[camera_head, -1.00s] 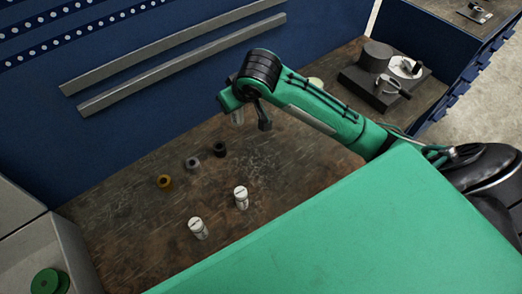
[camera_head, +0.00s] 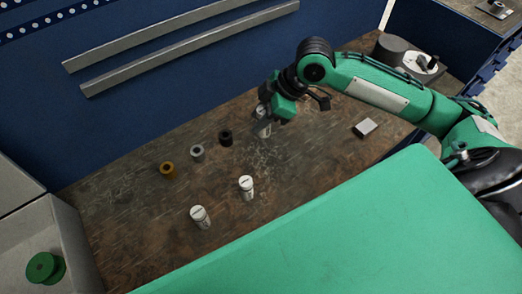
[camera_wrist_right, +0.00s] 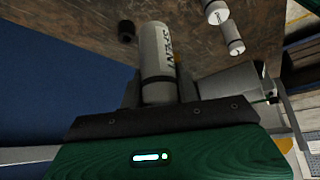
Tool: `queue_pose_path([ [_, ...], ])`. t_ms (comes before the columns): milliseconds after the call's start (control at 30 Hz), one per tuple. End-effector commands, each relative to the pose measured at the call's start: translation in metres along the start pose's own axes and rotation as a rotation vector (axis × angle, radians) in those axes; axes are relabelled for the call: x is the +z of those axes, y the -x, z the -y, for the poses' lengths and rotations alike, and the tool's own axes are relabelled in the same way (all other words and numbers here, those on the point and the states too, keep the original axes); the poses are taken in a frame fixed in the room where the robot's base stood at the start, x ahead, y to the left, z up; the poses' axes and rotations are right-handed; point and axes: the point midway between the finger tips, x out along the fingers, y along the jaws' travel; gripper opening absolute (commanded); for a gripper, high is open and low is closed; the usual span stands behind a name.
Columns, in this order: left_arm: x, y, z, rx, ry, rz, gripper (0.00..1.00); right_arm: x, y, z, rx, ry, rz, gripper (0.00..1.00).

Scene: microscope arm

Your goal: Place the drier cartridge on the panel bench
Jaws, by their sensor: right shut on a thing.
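My right gripper (camera_head: 268,112) is above the far part of the panel bench (camera_head: 130,222). It is shut on a white cylindrical cartridge (camera_head: 262,129), which hangs roughly upright below the fingers. Two similar white cartridges stand on the bench, one at the near left (camera_head: 200,218) and one nearer the middle (camera_head: 246,188). My left gripper is not in view.
A gold ring (camera_head: 167,170), a grey ring (camera_head: 197,152) and a black ring (camera_head: 225,138) stand left of the gripper. A small grey block (camera_head: 366,127) lies to the right. A grey bin (camera_head: 78,255) with a green spool (camera_head: 45,268) is at the left.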

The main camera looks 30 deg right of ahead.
Motion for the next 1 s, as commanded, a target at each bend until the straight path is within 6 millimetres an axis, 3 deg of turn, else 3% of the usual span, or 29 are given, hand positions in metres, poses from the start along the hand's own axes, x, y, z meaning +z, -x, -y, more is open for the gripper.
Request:
queue_pose_path([
  [333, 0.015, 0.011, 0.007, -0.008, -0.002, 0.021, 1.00, 0.046, -0.071, 0.001, -0.002, -0.004, 0.001, 0.09],
  [867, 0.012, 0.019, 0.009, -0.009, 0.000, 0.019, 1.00, 0.077, -0.121, 0.001, 0.000, -0.004, 0.000, 0.09],
  [1000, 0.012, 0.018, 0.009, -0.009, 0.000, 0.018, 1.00, 0.079, -0.123, 0.000, 0.002, 0.000, -0.001, 0.09],
])
